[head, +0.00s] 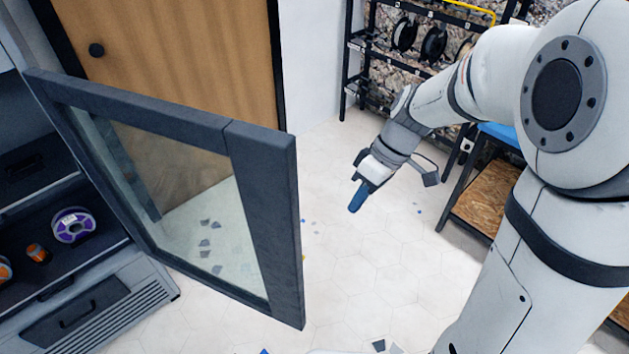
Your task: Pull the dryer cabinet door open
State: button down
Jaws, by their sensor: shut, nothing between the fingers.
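The dryer cabinet door (268,220) has a dark frame around a clear pane. It stands swung wide open from its hinge side at the left, out in front of the cabinet (110,318). Dark shelves show inside the cabinet, with a purple spool (72,225) and a small orange item (37,253) on one. My gripper (357,200) is to the right of the door's free edge, apart from it, pointing down. It is shut and empty. No door handle can be made out.
A wooden door (180,60) with a dark knob is behind the cabinet door. A black rack (364,45) with spools stands at the back. A workbench (490,190) with a wooden shelf is at the right. The tiled floor between has scattered small dark chips.

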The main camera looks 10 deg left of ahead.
jog(key=w+a+f+n+g+y, duration=0.1)
jog(key=w+a+f+n, duration=0.1)
jog(key=w+a+n, duration=0.15)
jog(key=s+a+f+p, duration=0.2)
jog(key=s+a+f, duration=0.5)
jog(key=f, duration=0.1)
jog(key=shift+s+f+n+g+y, duration=0.15)
jog(key=shift+f+n+g+y, duration=0.15)
jog(key=shift+n, duration=0.05)
